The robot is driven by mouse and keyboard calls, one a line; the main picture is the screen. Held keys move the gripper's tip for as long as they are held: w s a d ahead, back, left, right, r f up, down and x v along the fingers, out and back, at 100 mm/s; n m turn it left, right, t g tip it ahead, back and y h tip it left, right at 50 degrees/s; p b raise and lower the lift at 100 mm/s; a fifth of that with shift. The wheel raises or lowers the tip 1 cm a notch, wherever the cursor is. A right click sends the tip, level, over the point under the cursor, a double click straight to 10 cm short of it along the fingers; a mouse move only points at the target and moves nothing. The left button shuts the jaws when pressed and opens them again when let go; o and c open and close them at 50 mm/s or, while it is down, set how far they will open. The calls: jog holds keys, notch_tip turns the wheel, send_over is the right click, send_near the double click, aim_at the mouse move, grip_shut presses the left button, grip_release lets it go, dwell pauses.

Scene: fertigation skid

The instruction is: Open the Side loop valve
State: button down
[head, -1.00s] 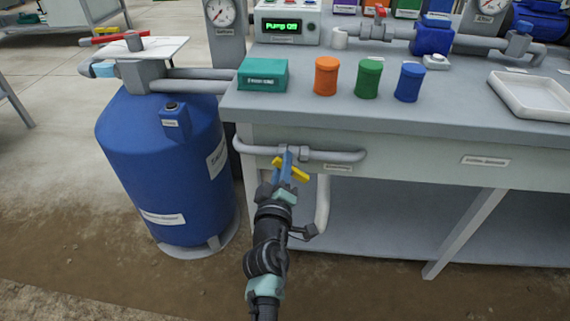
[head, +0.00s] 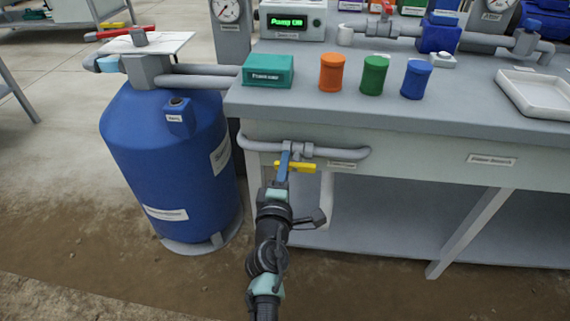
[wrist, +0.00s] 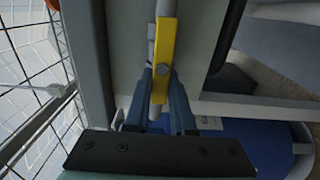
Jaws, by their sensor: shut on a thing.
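The valve (head: 295,150) sits on a grey pipe under the front edge of the bench. Its yellow handle (head: 303,167) lies about level, roughly parallel to the pipe. The small label (head: 342,165) beside it is too blurred to read. My gripper (head: 284,168) is at the left part of the handle, with blue fingers pointing up and away. In the wrist view the yellow handle (wrist: 166,55) runs between the two blue fingers of my gripper (wrist: 162,78), which are shut on it. The fingers hide part of the handle in the head view.
A blue tank (head: 165,150) stands on the floor at left, with a red-handled valve (head: 105,33) on top. The bench (head: 450,120) carries a teal box (head: 268,70), orange, green and blue containers, and a white tray (head: 535,95). A white pipe (head: 326,200) drops right of my gripper.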

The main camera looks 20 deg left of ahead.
jog(key=shift+f, duration=0.1)
dwell(0.3)
jog(key=c, duration=0.8)
grip_release()
jog(key=shift+o, duration=0.2)
jog(key=p+v, duration=0.2)
jog(key=v, duration=1.1)
